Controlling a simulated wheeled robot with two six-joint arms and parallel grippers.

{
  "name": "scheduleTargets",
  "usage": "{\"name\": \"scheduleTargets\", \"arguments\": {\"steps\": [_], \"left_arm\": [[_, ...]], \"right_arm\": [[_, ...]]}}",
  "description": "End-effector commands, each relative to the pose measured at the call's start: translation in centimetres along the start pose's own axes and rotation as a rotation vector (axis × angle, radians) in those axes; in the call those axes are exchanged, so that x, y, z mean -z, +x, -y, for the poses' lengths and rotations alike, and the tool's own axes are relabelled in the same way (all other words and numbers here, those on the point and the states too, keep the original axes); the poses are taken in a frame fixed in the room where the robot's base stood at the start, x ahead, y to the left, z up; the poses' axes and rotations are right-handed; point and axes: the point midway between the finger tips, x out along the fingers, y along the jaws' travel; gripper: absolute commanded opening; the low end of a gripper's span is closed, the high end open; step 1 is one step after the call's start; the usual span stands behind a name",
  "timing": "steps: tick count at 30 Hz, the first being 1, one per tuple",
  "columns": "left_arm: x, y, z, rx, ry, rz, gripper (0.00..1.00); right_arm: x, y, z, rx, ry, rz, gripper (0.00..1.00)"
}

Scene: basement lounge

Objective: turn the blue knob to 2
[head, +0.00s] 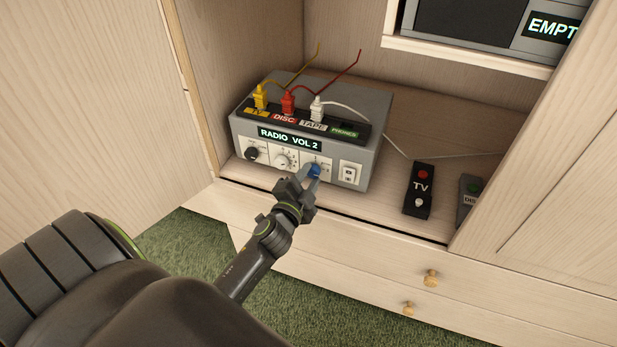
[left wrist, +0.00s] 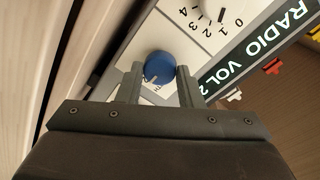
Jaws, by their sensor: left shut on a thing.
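The blue knob (head: 316,170) is on the front of a grey radio unit (head: 364,120), at the right end of a row of knobs. In the left wrist view the blue knob (left wrist: 167,68) shows beyond and between my finger tips, with a pale pointer mark on its lower left side. My left gripper (head: 309,176) is at the blue knob, its fingers shut on it. The numbers around this knob are mostly hidden by my fingers. The unit's display (head: 289,138) reads "RADIO VOL 2". My right gripper is not in view.
A black knob (head: 251,153) and a white knob (head: 282,160) are left of the blue one, a switch (head: 349,173) right. Yellow, red and white plugs stand on top. A TV remote (head: 418,190) lies on the shelf, near the cabinet's right side.

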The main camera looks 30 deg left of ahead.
Motion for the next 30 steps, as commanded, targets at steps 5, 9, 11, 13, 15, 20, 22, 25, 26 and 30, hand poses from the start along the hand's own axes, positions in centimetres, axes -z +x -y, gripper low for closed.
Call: {"name": "scheduleTargets", "arguments": {"steps": [5,9,11,13,15,20,22,25,26,30], "left_arm": [[0.0,0.0,0.0,0.0,0.003,-0.001,0.1],[0.0,0.0,0.0,0.0,0.002,-0.001,0.37],[0.0,0.0,0.0,0.0,0.002,-0.001,0.45],[0.0,0.0,0.0,0.0,0.002,0.0,0.54],[0.0,0.0,0.0,0.0,0.001,0.0,0.55],[0.0,0.0,0.0,0.0,0.001,0.0,0.55],[0.0,-0.1,0.0,0.0,0.0,0.0,0.55],[0.0,-0.7,0.0,-0.001,0.0,0.0,0.55],[0.0,-1.0,-0.1,-0.001,0.0,0.0,0.55],[-0.1,-3.2,0.0,-0.002,-0.001,0.002,0.55]], "right_arm": [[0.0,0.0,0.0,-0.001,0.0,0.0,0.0],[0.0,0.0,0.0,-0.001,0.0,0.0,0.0],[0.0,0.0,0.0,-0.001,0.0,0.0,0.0],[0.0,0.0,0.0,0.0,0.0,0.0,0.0],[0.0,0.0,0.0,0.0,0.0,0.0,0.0],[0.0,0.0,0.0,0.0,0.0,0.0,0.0],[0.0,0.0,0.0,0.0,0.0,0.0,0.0],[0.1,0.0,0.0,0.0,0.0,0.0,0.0],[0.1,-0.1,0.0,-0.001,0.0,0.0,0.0],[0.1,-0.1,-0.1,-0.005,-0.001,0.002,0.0]]}}
